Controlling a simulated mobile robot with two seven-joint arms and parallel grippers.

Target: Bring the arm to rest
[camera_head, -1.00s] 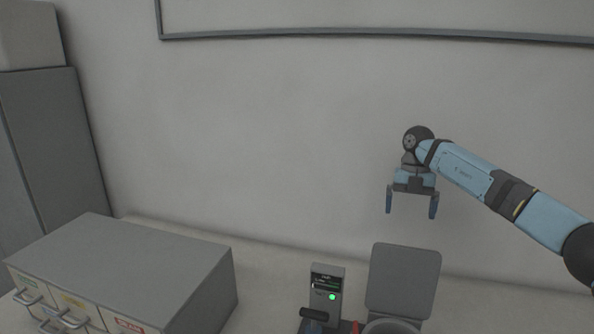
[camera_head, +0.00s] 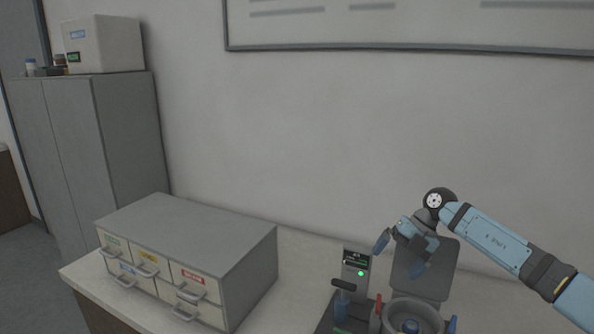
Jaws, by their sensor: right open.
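My right arm comes in from the right, and my right gripper (camera_head: 399,257) hangs at its end, open and empty. Its two blue fingers point down and are spread apart. In the picture it lies in front of the grey raised lid of the mounting press (camera_head: 436,262), above the press's round opening. I see a gap between the fingertips and the round rim. The press has a control box (camera_head: 355,268) with a green light, to the left of the gripper. My left gripper is not in view.
A grey drawer cabinet (camera_head: 190,228) with labelled drawers stands on the bench (camera_head: 88,268) at the left. A tall grey cupboard (camera_head: 128,130) stands behind it, with a white box (camera_head: 104,45) on top. A framed board (camera_head: 400,25) hangs on the wall.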

